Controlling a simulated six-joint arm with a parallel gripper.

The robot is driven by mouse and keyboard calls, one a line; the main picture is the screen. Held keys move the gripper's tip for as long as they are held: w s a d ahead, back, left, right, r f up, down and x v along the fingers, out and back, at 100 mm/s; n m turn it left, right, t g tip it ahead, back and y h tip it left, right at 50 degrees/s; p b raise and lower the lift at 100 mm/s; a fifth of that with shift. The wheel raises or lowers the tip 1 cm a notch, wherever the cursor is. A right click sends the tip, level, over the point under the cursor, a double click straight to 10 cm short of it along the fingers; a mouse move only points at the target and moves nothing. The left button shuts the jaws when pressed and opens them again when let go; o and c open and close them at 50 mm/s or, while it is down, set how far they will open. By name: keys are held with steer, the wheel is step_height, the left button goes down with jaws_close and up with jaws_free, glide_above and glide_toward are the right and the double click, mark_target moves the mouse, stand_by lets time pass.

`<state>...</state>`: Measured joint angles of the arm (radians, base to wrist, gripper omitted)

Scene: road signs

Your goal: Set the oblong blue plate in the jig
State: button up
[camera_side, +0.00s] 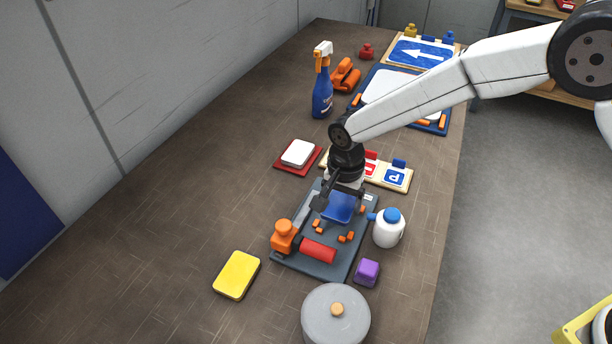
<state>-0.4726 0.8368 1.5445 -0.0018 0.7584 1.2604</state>
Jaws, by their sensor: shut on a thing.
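My gripper (338,193) is shut on a blue plate (338,210) and holds it over the far half of the jig. The plate's upper edge is partly hidden by the gripper. The jig is a dark grey board (312,264) with several small orange blocks in its middle, just in front of the plate. I cannot tell whether the plate touches the board. An orange clamp-like part with a round knob (284,233) and a red roller (318,250) are at the jig's near end.
A wooden rack (407,186) with a small blue P sign is behind the jig. A white bottle (388,230) and purple block (367,272) stand close on its right. A grey round lid (336,318) is in front, a yellow sponge (236,275) front left. The table's left is clear.

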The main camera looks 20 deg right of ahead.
steer(key=shift+f, duration=0.95)
steer(key=shift+f, duration=0.7)
stand_by(2.9)
steer(key=o, duration=1)
steer(key=shift+c, duration=0.2)
steer(key=shift+r, duration=0.15)
steer(key=shift+r, duration=3.35)
